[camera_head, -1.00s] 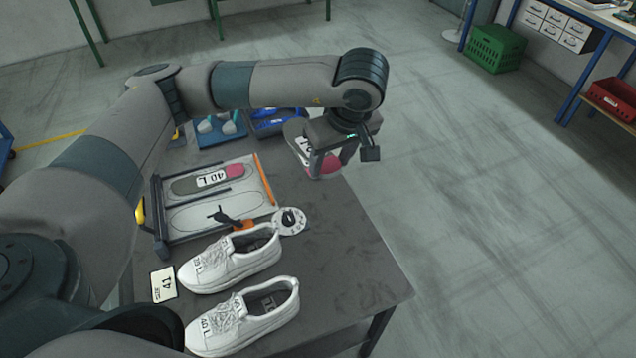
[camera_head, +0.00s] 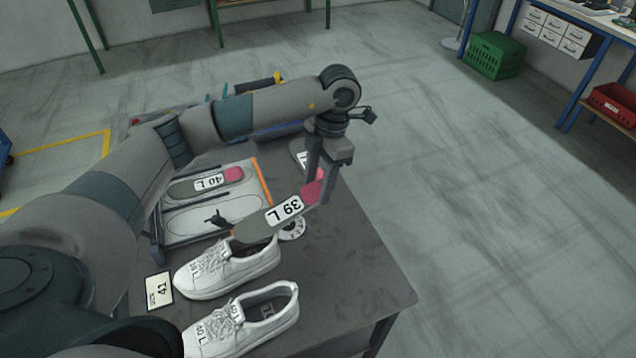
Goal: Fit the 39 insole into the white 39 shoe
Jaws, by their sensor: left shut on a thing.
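My left gripper (camera_head: 314,200) is shut on the pink heel end of the 39 L insole (camera_head: 262,228). The insole is raised and tilted, its grey toe end pointing down-left. In the picture that toe end overlaps the upper edge of the farther white shoe (camera_head: 228,272). I cannot tell whether they touch. The farther shoe's tongue label is too small to read surely. A nearer white shoe (camera_head: 250,325) stands beside it, its label looking like 40 L. My right gripper is not in view.
A board (camera_head: 257,190) with an orange edge holds a 40 L insole (camera_head: 207,184). A 41 card (camera_head: 159,291) lies left of the shoes. The table's right side (camera_head: 355,265) is clear.

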